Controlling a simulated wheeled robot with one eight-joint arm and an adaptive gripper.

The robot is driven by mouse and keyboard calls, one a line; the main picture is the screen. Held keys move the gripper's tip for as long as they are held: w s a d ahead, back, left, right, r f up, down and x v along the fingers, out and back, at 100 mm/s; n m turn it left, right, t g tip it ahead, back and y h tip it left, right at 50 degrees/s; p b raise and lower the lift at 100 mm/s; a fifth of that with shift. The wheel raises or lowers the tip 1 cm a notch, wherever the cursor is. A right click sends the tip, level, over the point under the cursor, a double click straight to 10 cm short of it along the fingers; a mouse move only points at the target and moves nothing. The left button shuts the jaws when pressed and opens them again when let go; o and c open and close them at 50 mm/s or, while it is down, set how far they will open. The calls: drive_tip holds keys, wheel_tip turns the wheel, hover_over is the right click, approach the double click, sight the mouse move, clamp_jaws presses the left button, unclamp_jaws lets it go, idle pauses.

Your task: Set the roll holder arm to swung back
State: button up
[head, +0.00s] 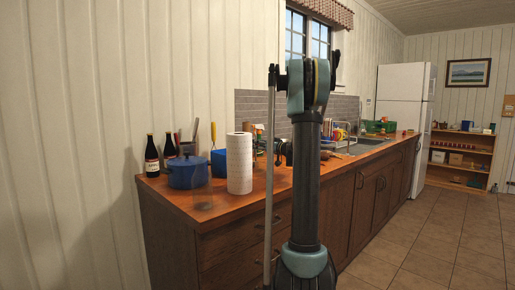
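A white paper roll (239,163) stands upright on the wooden counter, left of my arm. I cannot make out the roll holder's arm in this view, so its position is not clear. My arm rises through the middle of the picture and hides part of the counter. A small dark part, seemingly my gripper (282,150), shows just left of the arm, to the right of the roll and apart from it in the picture. Its fingers are too small and dark to tell whether they are open or shut.
A blue pot (188,172) sits left of the roll, with dark bottles (152,156) and a blue utensil container (218,161) behind. The wooden counter (215,208) is clear at its front left. A sink (365,143) and white fridge (404,110) lie farther right. Tiled floor is open at right.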

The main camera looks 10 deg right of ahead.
clamp_jaws()
drive_tip(key=s, duration=0.1)
drive_tip(key=s+d+f, duration=0.1)
drive_tip(key=s+d, duration=0.1)
drive_tip(key=shift+s+d+f, duration=0.2)
drive_tip(key=shift+d+f, duration=0.05)
unclamp_jaws()
drive_tip(key=shift+w, duration=0.1)
